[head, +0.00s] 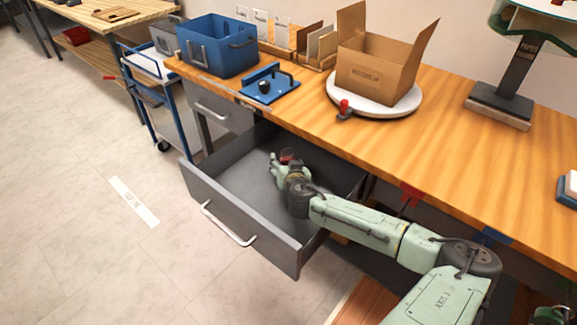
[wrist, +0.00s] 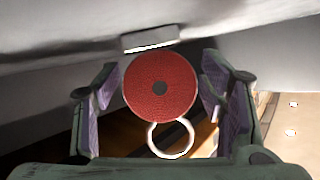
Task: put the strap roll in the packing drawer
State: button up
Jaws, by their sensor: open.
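The strap roll is a red disc with a dark centre hole and a pale ring below it in the wrist view (wrist: 160,103). Only a small red patch of it shows at my gripper in the head view (head: 286,156). My gripper (head: 281,160) is open, within the outline of the pulled-out grey drawer (head: 235,185). In the wrist view its fingers (wrist: 160,95) stand on either side of the roll. I cannot tell whether they touch it, or whether the roll rests on the drawer floor. The visible drawer floor is otherwise bare.
The wooden bench top (head: 450,130) lies above the drawer. On it are a blue bin (head: 217,48), a blue fixture (head: 268,86) and an open cardboard box (head: 375,70) on a white turntable (head: 350,108). A blue cart (head: 165,105) stands left. The floor before the drawer is clear.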

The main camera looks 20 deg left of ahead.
jog(key=b+v, duration=0.3)
jog(key=v, duration=0.9)
jog(key=shift+r, duration=0.2)
